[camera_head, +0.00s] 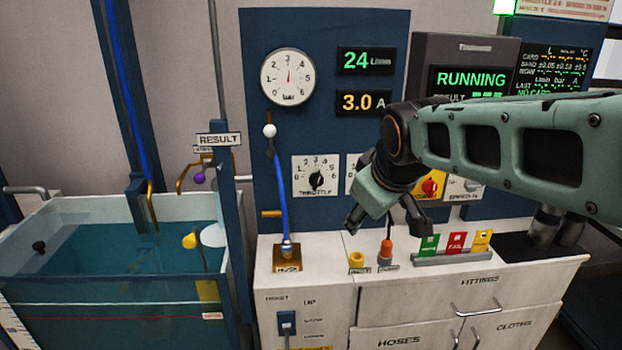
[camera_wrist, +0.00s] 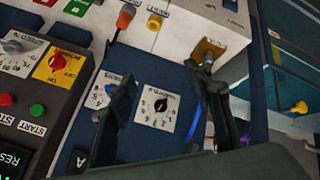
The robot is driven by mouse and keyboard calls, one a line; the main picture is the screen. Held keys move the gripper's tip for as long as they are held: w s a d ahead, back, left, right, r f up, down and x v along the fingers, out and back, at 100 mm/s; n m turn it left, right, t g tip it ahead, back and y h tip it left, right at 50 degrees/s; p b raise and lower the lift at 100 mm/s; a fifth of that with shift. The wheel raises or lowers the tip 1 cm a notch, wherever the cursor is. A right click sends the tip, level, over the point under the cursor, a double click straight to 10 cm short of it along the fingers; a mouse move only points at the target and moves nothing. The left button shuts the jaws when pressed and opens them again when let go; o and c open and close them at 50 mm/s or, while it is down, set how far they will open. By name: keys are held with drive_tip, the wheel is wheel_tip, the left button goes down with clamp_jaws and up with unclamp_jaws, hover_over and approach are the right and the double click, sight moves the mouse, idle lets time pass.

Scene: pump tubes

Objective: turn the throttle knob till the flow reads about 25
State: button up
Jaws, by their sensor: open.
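The throttle knob (camera_head: 316,180) is a black knob on a white dial plate marked THROTTLE, on the blue panel. In the wrist view the throttle knob (camera_wrist: 161,105) shows between my two fingers, some distance beyond them. The green flow readout (camera_head: 367,60) shows 24 L/min. My gripper (camera_head: 385,225) is open and empty, to the right of and below the throttle in the head view. In the wrist view my gripper (camera_wrist: 170,105) has its fingers spread wide, touching nothing that I can see.
A pressure gauge (camera_head: 288,77) and a yellow 3.0 A readout (camera_head: 364,102) are on the panel. A blue hose (camera_head: 281,195) hangs left of the throttle. An orange fitting (camera_head: 386,248) and several coloured cards (camera_head: 456,243) stand on the counter. The water tank (camera_head: 120,265) is at left.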

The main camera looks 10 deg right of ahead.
drive_tip(key=shift+s+a+r+m+p, duration=0.15)
drive_tip(key=shift+s+a+r+p, duration=0.1)
drive_tip(key=shift+s, duration=0.25)
drive_tip(key=shift+s+a+r+m+p, duration=0.15)
drive_tip(key=shift+s+r, duration=0.1)
drive_tip(key=shift+s, duration=0.2)
drive_tip(key=shift+d, duration=0.1)
drive_tip(key=s+a+f+m+g, duration=0.1)
drive_tip(key=s+a+f+m, duration=0.15)
drive_tip(key=s, duration=0.55)
drive_tip(key=s+a+f+m+g, duration=0.1)
drive_tip(key=s+f+m, duration=0.25)
drive_tip(key=s, duration=0.45)
wheel_tip(320, 180, up, 13)
drive_tip(key=p, duration=1.2)
idle(3.6)
